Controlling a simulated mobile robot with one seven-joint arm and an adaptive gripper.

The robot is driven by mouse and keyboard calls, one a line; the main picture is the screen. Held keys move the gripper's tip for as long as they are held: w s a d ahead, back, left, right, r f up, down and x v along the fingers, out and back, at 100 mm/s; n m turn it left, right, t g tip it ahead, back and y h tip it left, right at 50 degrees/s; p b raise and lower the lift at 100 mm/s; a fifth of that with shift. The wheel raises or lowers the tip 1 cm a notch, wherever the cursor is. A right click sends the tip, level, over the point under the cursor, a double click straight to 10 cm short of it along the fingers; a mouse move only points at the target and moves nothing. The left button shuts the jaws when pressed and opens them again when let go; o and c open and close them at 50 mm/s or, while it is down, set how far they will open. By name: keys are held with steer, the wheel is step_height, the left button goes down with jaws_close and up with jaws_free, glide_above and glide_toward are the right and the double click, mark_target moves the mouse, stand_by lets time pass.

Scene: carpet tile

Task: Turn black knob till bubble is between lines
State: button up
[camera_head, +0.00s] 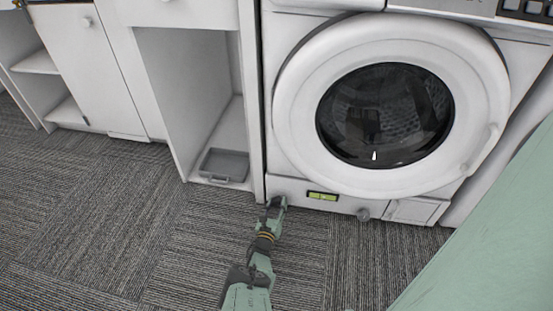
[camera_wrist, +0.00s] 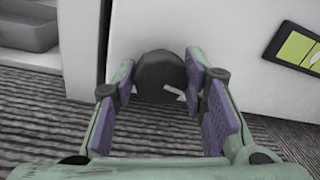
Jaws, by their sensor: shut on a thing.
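The black knob (camera_wrist: 158,72) is a round dark disc low on the washing machine's white front, at its left corner. A pale pointed mark shows at its lower right. My gripper (camera_wrist: 160,88) is shut on the knob, one padded finger on each side. In the head view my gripper (camera_head: 275,203) reaches the machine's lower left corner and hides the knob. The spirit level (camera_head: 322,196) is a yellow-green vial in a dark frame, right of the gripper. It also shows, cut off, in the wrist view (camera_wrist: 298,48). I cannot tell where its bubble sits between the lines.
The washing machine (camera_head: 283,120) has a round glass door. An open white cabinet (camera_head: 180,100) with a grey tray (camera_head: 224,164) stands close on the left. The carpet in front is clear.

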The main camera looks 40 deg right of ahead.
steer(key=m+p, duration=0.1)
steer(key=m, duration=0.5)
steer(key=shift+s+d, duration=0.1)
stand_by(0.5)
steer(key=o, duration=1.2)
steer(key=shift+c, duration=0.2)
